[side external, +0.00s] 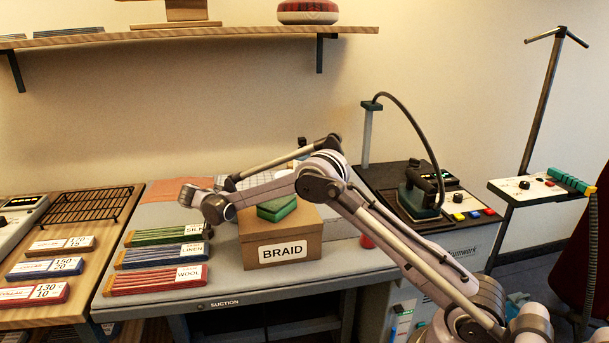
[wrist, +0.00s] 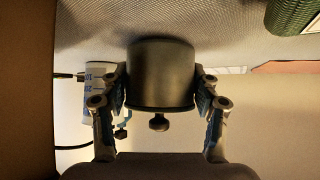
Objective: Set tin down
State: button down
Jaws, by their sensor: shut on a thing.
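The tin (wrist: 160,62) is a dark grey cylinder with a lid and a round knob (wrist: 158,122). It fills the middle of the wrist view, which looks upside down, so the knob points down in that picture. My gripper (wrist: 160,88) is shut on the tin, one finger on each side. In the side external view my gripper is low over the table, between the bundles and the BRAID box; the tin is hard to make out there. I cannot tell whether its base touches the grey tabletop (wrist: 100,22).
The BRAID box (side external: 282,238) with green blocks (side external: 277,208) on it stands right of my gripper. The green SILK bundle (side external: 165,236) lies left and in front, with linen (side external: 160,255) and wool (side external: 155,280) bundles. A pink sheet (side external: 163,190) lies farther back.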

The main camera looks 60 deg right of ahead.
jog(key=shift+f, duration=0.15)
jog(key=shift+f, duration=0.1)
jog(key=shift+c, duration=1.6)
grip_release()
